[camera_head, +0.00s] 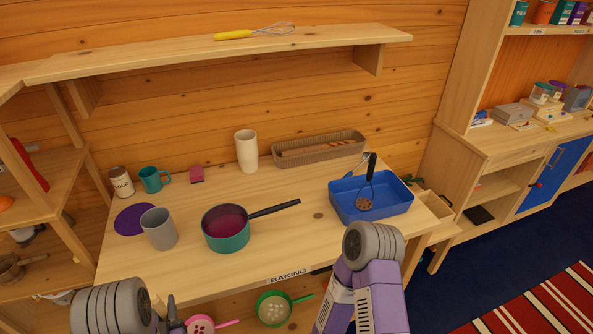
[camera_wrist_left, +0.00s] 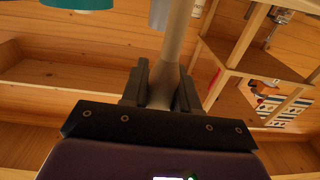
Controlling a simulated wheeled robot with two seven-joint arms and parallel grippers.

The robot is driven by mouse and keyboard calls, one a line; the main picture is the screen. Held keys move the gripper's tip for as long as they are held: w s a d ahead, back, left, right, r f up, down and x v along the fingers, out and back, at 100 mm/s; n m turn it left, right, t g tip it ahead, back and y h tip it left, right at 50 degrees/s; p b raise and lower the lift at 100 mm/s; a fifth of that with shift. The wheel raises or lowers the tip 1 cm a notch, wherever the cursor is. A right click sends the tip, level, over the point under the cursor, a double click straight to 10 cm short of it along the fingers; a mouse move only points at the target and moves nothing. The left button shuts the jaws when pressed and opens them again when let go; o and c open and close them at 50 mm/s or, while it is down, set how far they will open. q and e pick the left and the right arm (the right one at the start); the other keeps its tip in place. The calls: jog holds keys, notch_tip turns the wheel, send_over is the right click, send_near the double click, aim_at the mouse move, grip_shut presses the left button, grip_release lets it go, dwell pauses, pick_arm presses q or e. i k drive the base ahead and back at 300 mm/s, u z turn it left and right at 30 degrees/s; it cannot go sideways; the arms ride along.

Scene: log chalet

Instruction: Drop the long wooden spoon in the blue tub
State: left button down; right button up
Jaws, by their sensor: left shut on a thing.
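The blue tub (camera_head: 392,209) stands at the right end of the table. My left gripper (camera_head: 172,312) is at the front left, by the table's front edge. In the left wrist view my left gripper (camera_wrist_left: 162,88) is shut on a long pale shaft (camera_wrist_left: 178,45); I cannot tell whether it is the wooden spoon. Its far end is cut off by the frame. The brown basket (camera_head: 284,160) at the back holds long wooden-coloured pieces (camera_head: 325,148), too small to identify. My right arm is in front of the tub; its gripper is not seen.
A white cup (camera_head: 246,152) and teal mug (camera_head: 151,180) stand behind. A wall shelf (camera_head: 160,59) hangs above. A green strainer (camera_head: 273,309) is below the table's front edge.

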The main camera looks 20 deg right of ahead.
aim_at(384, 205)
jog(key=u, duration=2.6)
jog(key=k, duration=2.55)
jog(key=z, duration=2.65)
jog(key=i, duration=0.4)
jog(key=u, duration=0.05)
